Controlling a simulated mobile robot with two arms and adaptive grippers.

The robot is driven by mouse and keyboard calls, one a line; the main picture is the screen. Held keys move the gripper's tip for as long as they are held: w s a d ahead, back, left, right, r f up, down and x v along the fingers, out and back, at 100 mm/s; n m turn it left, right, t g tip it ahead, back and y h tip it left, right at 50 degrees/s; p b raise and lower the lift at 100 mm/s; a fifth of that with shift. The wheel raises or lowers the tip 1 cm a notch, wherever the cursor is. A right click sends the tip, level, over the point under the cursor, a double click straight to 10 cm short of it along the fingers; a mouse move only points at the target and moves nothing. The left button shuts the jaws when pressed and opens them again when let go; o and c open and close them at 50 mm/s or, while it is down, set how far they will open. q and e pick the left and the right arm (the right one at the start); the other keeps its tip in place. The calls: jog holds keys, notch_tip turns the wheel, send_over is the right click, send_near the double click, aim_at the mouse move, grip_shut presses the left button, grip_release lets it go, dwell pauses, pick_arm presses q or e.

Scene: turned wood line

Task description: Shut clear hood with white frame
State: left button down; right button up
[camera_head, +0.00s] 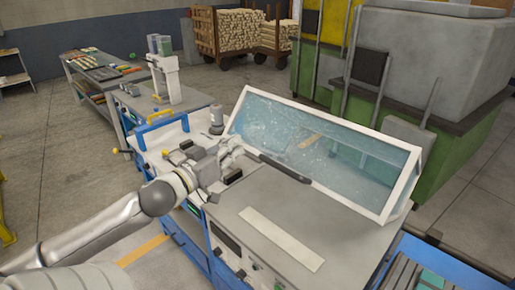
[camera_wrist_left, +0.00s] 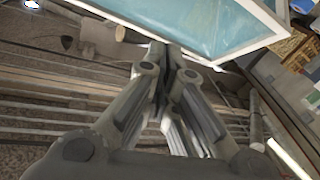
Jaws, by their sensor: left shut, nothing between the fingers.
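The clear hood with a white frame (camera_head: 411,190) stands tilted up over the back of the machine, its see-through panel facing me in the head view. Its white frame and bluish panel also show at the top of the left wrist view (camera_wrist_left: 205,22). A dark bar (camera_head: 285,168) lies along the hood's lower front edge. My left gripper (camera_head: 232,147) is shut and empty, close to the hood's left end in the head view. In the left wrist view its fingers (camera_wrist_left: 172,62) are together, just below the frame's corner. I cannot tell whether they touch it. My right gripper is not in view.
The machine's grey top (camera_head: 330,225) with a pale strip lies in front of the hood. A grey cylinder (camera_head: 216,119) stands left of the hood. A large green and grey machine (camera_head: 430,70) stands behind. Open floor (camera_head: 70,150) lies at left.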

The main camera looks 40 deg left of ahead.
pick_arm(q)
jog(key=w+p, duration=0.2)
jog(key=w, duration=0.7)
jog(key=f, duration=0.1)
jog(key=s+f, duration=0.1)
jog(key=d+f, duration=0.1)
jog(key=shift+s+f+p, duration=0.2)
jog(key=shift+f+p, duration=0.05)
jog(key=shift+p, duration=0.1)
jog(key=shift+f, duration=0.1)
